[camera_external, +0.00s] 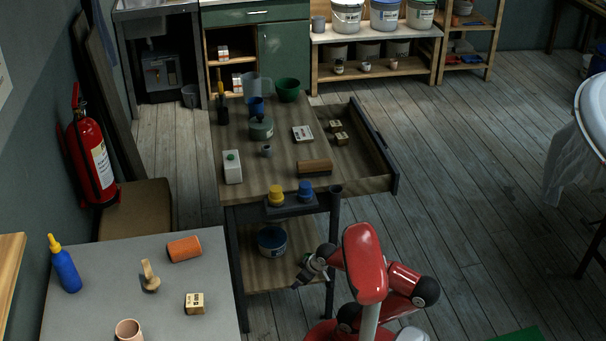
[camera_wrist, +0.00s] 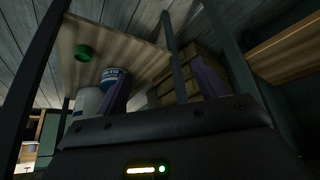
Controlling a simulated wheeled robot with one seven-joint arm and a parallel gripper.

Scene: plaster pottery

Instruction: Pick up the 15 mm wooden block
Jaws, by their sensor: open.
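Small wooden blocks with dark printed labels show in the external view. One block (camera_external: 195,303) sits on the grey table at lower left, and two more, a rear block (camera_external: 335,126) and a front block (camera_external: 341,139), are in the open drawer. The labels are too small to read, so I cannot tell which is the 15 mm one. My gripper (camera_external: 305,275) is low beside the workbench's front leg, apart from all of these blocks. In the wrist view my gripper (camera_wrist: 163,90) has its fingers spread, and no small block shows between them.
The drawer (camera_external: 395,176) stands open at the workbench's right.

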